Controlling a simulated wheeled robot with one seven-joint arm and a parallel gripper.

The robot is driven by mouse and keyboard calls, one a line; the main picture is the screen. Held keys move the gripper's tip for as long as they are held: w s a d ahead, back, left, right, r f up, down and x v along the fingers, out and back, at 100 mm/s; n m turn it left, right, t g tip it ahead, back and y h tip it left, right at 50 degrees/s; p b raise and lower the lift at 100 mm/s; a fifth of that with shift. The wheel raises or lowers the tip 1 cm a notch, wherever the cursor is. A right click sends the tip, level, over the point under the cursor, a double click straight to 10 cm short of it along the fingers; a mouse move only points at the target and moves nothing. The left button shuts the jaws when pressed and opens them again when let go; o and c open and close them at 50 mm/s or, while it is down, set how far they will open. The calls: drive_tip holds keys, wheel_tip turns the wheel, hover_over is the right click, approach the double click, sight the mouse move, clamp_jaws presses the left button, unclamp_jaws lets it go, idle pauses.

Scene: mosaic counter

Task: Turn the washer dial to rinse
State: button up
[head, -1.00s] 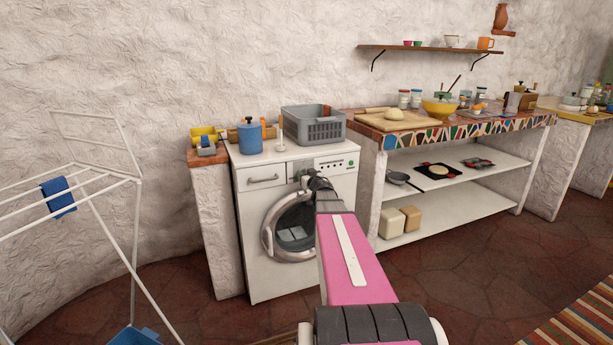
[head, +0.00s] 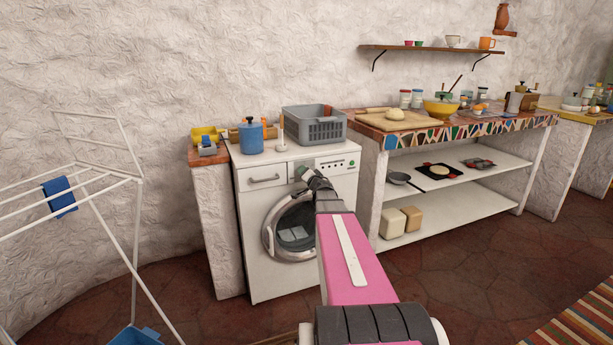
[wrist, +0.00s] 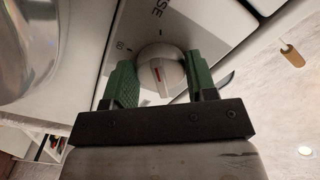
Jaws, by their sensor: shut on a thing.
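The white washer (head: 252,215) stands against the wall in the head view, with its round door at the front. The washer dial (wrist: 168,55) is a pale round knob with a raised grip bar and a red line on it. In the wrist view the line points toward my gripper's palm, at the bottom of the picture. Printed letters ending in "SE" and small marks show on the panel around it. My gripper (wrist: 160,82) has its green fingers on both sides of the dial and is shut on it. In the head view my arm hides the dial.
A grey basket (head: 314,126) and a blue canister (head: 250,137) stand on the washer. A mosaic counter (head: 470,133) with shelves is to the right. A white drying rack (head: 95,172) is at the left.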

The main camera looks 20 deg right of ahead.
drive_tip(key=shift+m, duration=1)
drive_tip(key=o, duration=0.9)
drive_tip(key=shift+s, duration=0.1)
drive_tip(key=s, duration=1)
drive_tip(key=shift+s+d, duration=0.15)
drive_tip(key=shift+s, duration=0.2)
